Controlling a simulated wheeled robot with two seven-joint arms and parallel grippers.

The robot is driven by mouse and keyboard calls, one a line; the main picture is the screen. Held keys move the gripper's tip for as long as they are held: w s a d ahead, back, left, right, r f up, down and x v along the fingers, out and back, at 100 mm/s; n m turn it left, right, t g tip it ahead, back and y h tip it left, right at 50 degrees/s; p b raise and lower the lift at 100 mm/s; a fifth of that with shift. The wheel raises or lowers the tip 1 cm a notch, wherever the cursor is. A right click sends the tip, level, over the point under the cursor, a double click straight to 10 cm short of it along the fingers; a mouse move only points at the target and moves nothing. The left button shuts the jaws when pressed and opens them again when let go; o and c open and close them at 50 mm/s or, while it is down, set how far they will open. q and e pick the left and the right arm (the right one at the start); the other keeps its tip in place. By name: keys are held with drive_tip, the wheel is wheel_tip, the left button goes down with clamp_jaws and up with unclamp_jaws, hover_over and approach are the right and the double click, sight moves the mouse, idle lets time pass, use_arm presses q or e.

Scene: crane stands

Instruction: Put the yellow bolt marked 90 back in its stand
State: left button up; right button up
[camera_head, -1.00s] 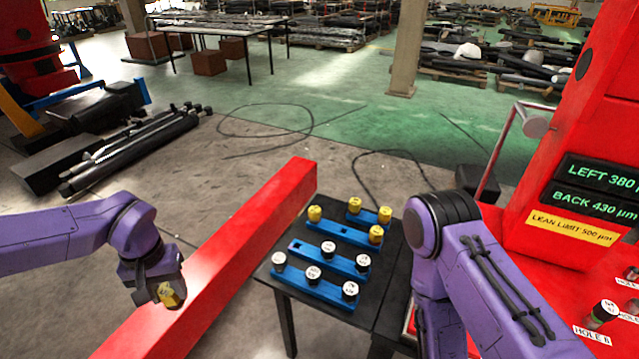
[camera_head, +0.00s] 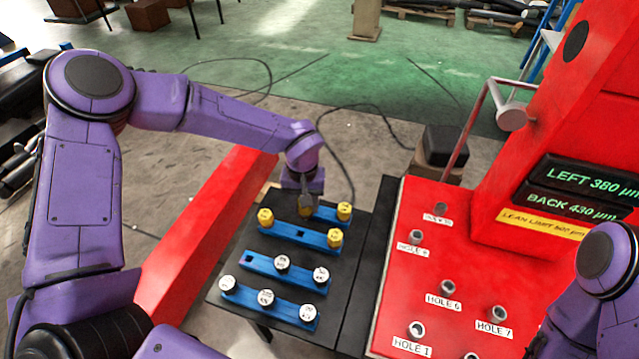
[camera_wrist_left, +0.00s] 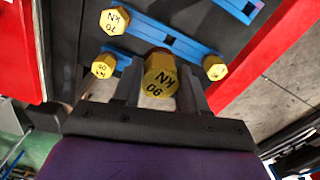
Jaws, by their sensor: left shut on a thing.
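My left gripper (camera_head: 306,205) is shut on the yellow bolt marked 90 (camera_wrist_left: 160,80), whose top shows in the left wrist view. Whether the held bolt's shank is inside the stand is hidden. A yellow bolt marked 70 (camera_wrist_left: 114,21) sits on the adjacent blue stand (camera_wrist_left: 165,36). My right gripper is out of view.
Two nearer blue stands hold white-topped bolts (camera_head: 266,298) on the black table (camera_head: 345,285). A red machine deck (camera_head: 400,285) with labelled holes is at the right. A red beam (camera_head: 205,230) runs along the left. A black box (camera_head: 445,145) stands beyond the deck.

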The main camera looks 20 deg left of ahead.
use_arm(q)
drive_tip(key=a+f+n+p, duration=0.2)
drive_tip(key=n, duration=0.1)
drive_tip(key=shift+w+f, duration=0.1)
drive_tip(key=shift+w, duration=0.05)
drive_tip(key=shift+a+f+b, duration=0.15)
drive_tip(key=shift+f+b, duration=1.4)
drive_tip(key=shift+f, duration=1.3)
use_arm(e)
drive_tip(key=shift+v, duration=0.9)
use_arm(q)
drive_tip(key=shift+f, duration=0.1)
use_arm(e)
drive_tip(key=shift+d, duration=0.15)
use_arm(q)
drive_tip(key=shift+f+b, duration=1.1)
drive_tip(key=shift+f, duration=0.55)
drive_tip(key=o, duration=1.2)
drive_tip(key=shift+s, duration=0.2)
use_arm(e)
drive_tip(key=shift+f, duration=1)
